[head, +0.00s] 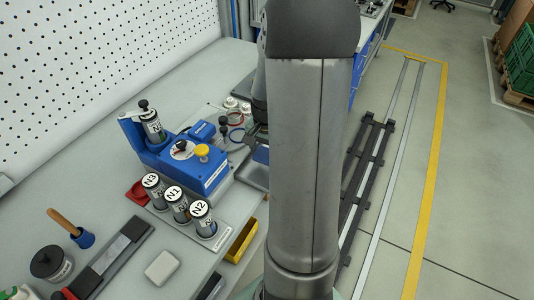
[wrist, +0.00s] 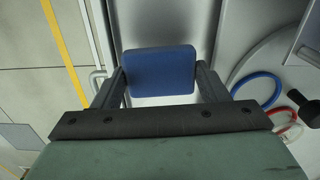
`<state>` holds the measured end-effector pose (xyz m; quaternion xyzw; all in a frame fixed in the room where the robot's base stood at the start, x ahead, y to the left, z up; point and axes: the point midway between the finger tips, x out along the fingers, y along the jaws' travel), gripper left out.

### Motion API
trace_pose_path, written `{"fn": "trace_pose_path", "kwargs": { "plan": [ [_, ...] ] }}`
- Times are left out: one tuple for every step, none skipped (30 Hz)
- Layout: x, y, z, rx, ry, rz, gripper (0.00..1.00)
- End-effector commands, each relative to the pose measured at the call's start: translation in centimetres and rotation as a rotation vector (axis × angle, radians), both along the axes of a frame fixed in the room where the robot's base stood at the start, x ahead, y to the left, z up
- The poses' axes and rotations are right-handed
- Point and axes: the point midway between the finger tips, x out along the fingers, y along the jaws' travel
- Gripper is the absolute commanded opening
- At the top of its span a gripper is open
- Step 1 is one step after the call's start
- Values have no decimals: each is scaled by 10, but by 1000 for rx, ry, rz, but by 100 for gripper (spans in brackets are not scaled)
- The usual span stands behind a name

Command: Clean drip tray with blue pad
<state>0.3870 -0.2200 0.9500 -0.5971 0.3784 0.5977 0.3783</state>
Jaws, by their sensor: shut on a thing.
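My gripper (wrist: 161,75) is shut on a blue pad (wrist: 160,70) in the wrist view, with one finger at each side of it. A smooth silver-grey surface (wrist: 188,22), which looks like the drip tray, lies behind the pad. I cannot tell whether the pad touches it. In the head view, a grey metal tray (head: 254,174) sits in front of the blue machine, partly hidden by my arm.
A blue machine (head: 172,152) with a yellow knob stands left of my arm. Canisters marked N3, N1 and N2 (head: 202,218) stand before it. A yellow bin (head: 241,241) hangs at the bench edge. Red and blue rings (wrist: 258,84) lie near the gripper.

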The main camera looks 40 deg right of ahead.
Motion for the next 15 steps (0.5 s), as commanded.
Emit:
{"fn": "trace_pose_path", "kwargs": {
  "plan": [
    [0,0,8,-1,0,1,46],
    [0,0,11,-1,0,1,46],
    [1,0,15,-1,0,2,46],
    [1,0,17,-1,0,2,46],
    [1,1,20,0,-1,3,46],
    [1,1,24,0,-1,3,46],
    [1,1,26,0,-1,3,46],
    [1,1,29,0,-1,3,46],
    [1,1,32,0,-1,2,46],
    [1,1,33,0,-1,2,46],
    [1,1,35,0,-1,2,46],
    [1,1,36,0,-1,2,46],
    [1,1,37,0,0,2,46],
    [1,1,37,0,0,2,46],
    [1,1,37,0,0,2,46]
  ]
}}
